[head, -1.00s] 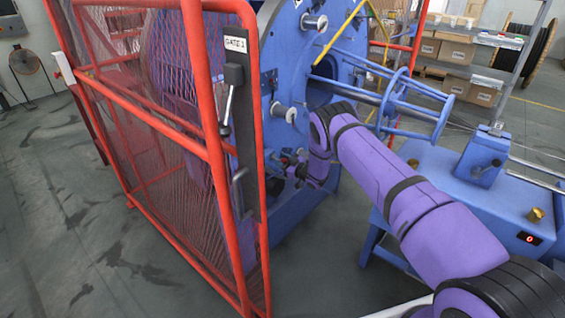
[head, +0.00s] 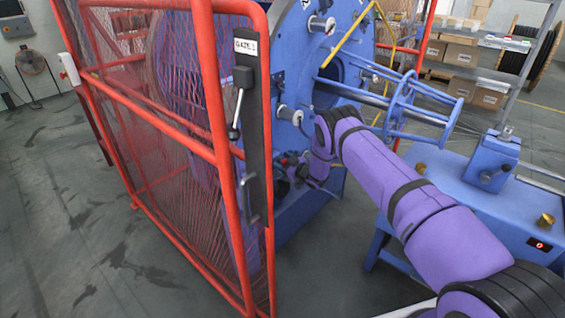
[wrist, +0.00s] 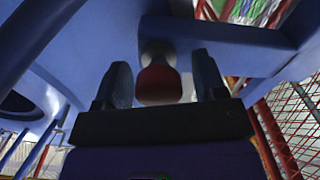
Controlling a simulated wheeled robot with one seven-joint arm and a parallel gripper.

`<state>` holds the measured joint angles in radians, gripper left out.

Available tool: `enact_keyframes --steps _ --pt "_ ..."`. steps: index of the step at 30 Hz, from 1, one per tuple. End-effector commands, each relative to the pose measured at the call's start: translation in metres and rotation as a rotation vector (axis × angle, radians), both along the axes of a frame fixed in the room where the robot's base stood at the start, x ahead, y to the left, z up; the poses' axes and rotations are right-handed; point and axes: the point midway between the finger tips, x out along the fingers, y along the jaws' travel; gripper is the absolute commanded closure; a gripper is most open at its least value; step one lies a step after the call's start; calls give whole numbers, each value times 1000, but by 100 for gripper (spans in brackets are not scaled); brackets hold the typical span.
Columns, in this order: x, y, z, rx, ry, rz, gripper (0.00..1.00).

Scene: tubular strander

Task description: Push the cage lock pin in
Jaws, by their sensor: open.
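In the wrist view a red knob (wrist: 158,84) on a pale metal stem shows between the fingers of my gripper (wrist: 161,76); I take it to be the cage lock pin. The knob's end faces the camera, and the stem runs toward the blue machine frame. How deep the pin sits cannot be told. In the head view my gripper (head: 294,170) is small and dark at the blue machine's lower front, and the pin cannot be made out clearly there.
A red mesh gate (head: 222,150) labelled GATE 1 stands left of my arm, close to it. The blue machine (head: 300,65) rises behind, with a tubular guide (head: 400,95) projecting right. A blue bench (head: 465,190) stands at the right.

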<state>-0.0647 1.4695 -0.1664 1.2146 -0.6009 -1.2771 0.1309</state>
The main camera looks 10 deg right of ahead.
Motion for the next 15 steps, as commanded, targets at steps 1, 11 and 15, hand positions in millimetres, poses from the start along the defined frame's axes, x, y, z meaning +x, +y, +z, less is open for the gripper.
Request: enact_keyframes --steps 1,11,15 --pt "-3 -3 0 0 1 -1 35" --pt "-48 -36 0 1 2 -2 35" --pt "-67 -49 0 1 1 -2 35"
